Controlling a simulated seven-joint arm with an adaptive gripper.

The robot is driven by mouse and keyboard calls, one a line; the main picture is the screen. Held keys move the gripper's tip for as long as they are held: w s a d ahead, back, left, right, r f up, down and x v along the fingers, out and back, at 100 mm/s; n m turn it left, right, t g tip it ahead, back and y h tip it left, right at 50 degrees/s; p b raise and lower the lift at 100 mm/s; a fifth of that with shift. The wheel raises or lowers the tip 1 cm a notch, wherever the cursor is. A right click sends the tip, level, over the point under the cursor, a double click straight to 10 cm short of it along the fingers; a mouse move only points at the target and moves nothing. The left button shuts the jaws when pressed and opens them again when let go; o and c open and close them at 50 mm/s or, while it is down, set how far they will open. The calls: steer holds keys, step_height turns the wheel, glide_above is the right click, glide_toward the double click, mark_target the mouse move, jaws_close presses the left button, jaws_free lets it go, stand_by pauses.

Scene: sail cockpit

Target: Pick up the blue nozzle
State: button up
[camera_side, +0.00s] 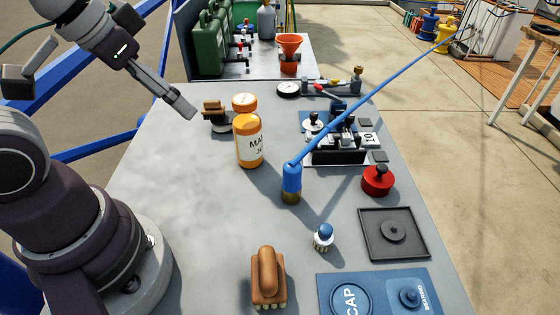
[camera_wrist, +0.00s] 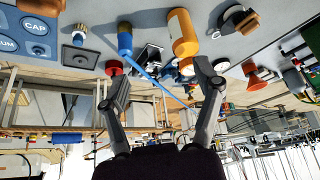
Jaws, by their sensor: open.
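The blue nozzle (camera_side: 291,181) stands upright on the grey table, a blue body on a brass-coloured base, with a long thin blue tube rising to the upper right. In the wrist view the nozzle (camera_wrist: 125,40) shows near the top, left of the orange bottle. My gripper (camera_side: 188,108) is open and empty, above the table's far left part, well apart from the nozzle. Its two spread fingers (camera_wrist: 163,82) also show in the wrist view, with the thin tube running down between them.
An orange jar (camera_side: 249,145) stands just behind and left of the nozzle. A black fixture (camera_side: 340,150), a red knob (camera_side: 377,180), a small blue-topped brush (camera_side: 323,237), a wooden brush (camera_side: 268,275) and a black tray (camera_side: 395,250) surround it. The table's left part is clear.

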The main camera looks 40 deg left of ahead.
steer(key=m+h, duration=0.8)
steer(key=m, duration=0.4)
glide_toward(292, 186)
steer(key=shift+w+a+f+g, duration=0.2)
steer(key=shift+w+a+f, duration=0.1)
steer(key=shift+f, duration=0.2)
steer(key=shift+w+a+f+g, duration=0.2)
steer(key=shift+w+f, duration=0.1)
steer(key=shift+f, duration=0.25)
steer(key=x, duration=1)
steer(key=shift+w+a, duration=0.1)
steer(key=shift+w, duration=0.25)
jaws_close()
steer(key=shift+r, duration=0.1)
